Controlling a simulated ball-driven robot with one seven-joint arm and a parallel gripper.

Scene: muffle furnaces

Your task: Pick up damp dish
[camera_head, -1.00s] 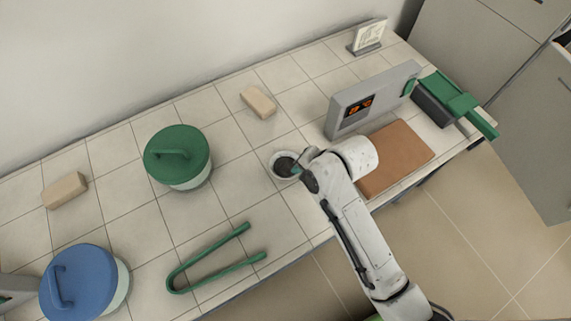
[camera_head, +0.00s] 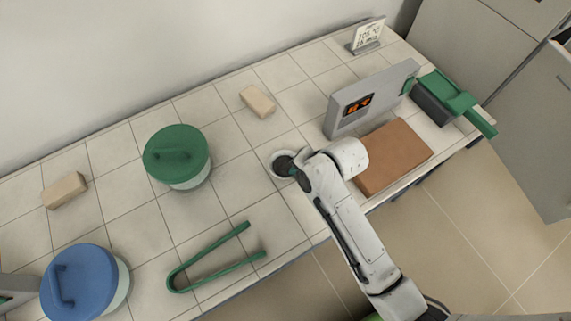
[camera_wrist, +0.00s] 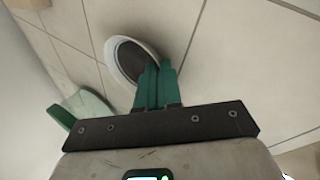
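The damp dish (camera_head: 274,172) is a small round white bowl with a dark inside, standing on the tiled bench left of the brown block. My gripper (camera_head: 291,169) is over its right side and hides part of it. In the wrist view the white rim of the dish (camera_wrist: 112,65) and its dark inside show beyond my green fingers (camera_wrist: 158,67). The fingers are close together at the near right rim, one over the inside and one outside, with the rim between them. The contact itself is partly hidden.
A green-lidded pot (camera_head: 176,155), green tongs (camera_head: 215,262) and a blue-lidded pot (camera_head: 78,285) stand to the left. Two tan blocks (camera_head: 258,102) (camera_head: 64,190) lie on the bench. A grey display unit (camera_head: 372,98) and brown block (camera_head: 396,158) are to the right.

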